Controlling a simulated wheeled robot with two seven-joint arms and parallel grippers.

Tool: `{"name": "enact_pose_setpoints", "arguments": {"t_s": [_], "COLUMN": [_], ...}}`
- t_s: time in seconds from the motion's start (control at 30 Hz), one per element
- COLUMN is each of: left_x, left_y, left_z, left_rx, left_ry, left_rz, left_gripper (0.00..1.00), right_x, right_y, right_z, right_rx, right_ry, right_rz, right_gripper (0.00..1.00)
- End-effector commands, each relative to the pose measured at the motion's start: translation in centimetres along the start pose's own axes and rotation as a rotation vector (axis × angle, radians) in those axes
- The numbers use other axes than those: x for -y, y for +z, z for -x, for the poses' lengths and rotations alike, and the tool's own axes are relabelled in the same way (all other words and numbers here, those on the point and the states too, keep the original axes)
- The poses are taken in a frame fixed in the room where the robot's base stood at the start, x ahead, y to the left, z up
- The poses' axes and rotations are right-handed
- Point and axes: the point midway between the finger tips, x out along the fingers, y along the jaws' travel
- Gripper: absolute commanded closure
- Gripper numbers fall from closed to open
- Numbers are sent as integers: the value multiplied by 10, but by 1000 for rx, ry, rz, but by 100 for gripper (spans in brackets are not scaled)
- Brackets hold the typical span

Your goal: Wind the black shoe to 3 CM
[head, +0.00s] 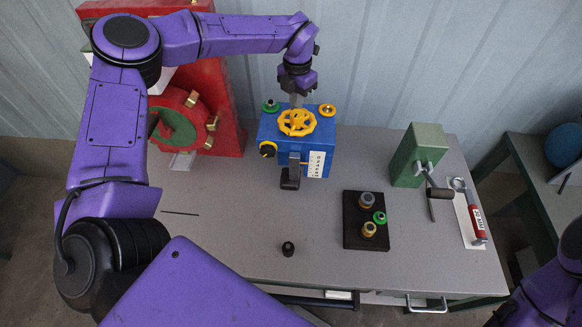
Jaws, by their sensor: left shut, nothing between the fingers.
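A blue box machine (268,135) stands at the back middle of the grey table. A yellow spoked handwheel (283,123) lies flat on its top. The black shoe (290,181) hangs at the machine's front, beside a white upright scale (316,164). The shoe is near the scale's lower part, but the marks are too small to read. My left gripper (296,98) points down at the handwheel's back rim, fingers shut with nothing between them. I cannot tell whether the fingertips touch the wheel. My right gripper is out of view; only part of that arm shows at the lower right.
A yellow-and-black knob (268,149) is on the machine's front left. A black tray (352,226) with several round pieces lies right of centre. A green block with a crank (422,155) stands further right. A red machine (215,95) stands at the left. The front middle is mostly clear.

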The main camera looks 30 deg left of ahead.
Motion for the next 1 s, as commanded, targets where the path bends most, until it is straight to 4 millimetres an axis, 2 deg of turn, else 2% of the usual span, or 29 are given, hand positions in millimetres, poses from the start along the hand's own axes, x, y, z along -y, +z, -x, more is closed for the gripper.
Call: {"name": "enact_pose_setpoints", "arguments": {"t_s": [0.5,0.63,1.0], "left_x": [-3,-3,-2], "left_y": [-1,-1,0], "left_z": [63,69,70], "left_rx": [1,1,2], "left_ry": [2,2,2], "left_rz": [4,4,3], "left_gripper": [100,100,100], "right_x": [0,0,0], "right_y": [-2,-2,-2], "right_z": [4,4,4], "right_rx": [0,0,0], "right_ry": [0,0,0], "right_rz": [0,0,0], "right_gripper": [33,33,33]}}
